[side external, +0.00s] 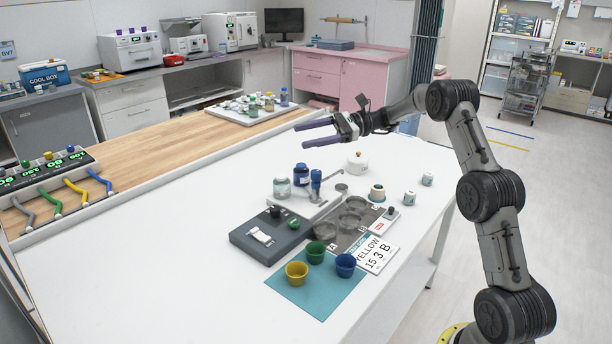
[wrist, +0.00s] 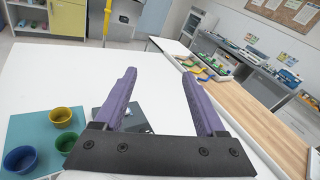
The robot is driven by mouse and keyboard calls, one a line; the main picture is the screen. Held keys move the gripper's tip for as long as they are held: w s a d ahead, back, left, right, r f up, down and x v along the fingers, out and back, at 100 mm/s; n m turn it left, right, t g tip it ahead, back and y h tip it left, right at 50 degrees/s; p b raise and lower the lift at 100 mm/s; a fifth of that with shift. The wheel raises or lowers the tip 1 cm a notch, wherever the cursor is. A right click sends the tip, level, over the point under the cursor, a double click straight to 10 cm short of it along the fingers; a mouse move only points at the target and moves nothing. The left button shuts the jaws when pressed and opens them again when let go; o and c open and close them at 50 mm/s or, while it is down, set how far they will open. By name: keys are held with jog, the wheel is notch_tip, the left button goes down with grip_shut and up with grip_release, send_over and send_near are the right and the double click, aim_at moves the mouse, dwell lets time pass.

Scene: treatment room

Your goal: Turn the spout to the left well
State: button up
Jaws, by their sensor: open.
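My gripper (side external: 300,136) is in the air above the back of the white table, its two purple fingers apart and pointing left, with nothing between them. In the wrist view my gripper (wrist: 158,74) is open and empty too. A small blue post fixture (side external: 316,179), which looks like the spout unit, stands on a pale base well below and apart from my gripper. Beside it is a dark grey tray (side external: 338,242) with several round clear wells, with letter marks A and B. The spout's direction is too small to tell.
A teal mat (side external: 318,302) holds yellow (side external: 296,273), green (side external: 316,252) and blue (side external: 345,265) cups.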

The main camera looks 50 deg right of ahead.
jog(key=s+d+f+m+t+h, duration=0.1)
jog(key=s+d+f+m+t, duration=0.15)
jog(key=d+f, duration=0.6)
jog(key=s+d+f+m+t+h, duration=0.15)
jog(key=d+f+m, duration=0.25)
jog(key=d+f, duration=0.4)
jog(key=x, duration=1.4)
jog(key=shift+w+a, duration=0.1)
jog(key=shift+a, duration=0.15)
grip_shut()
jog(key=shift+f, duration=0.1)
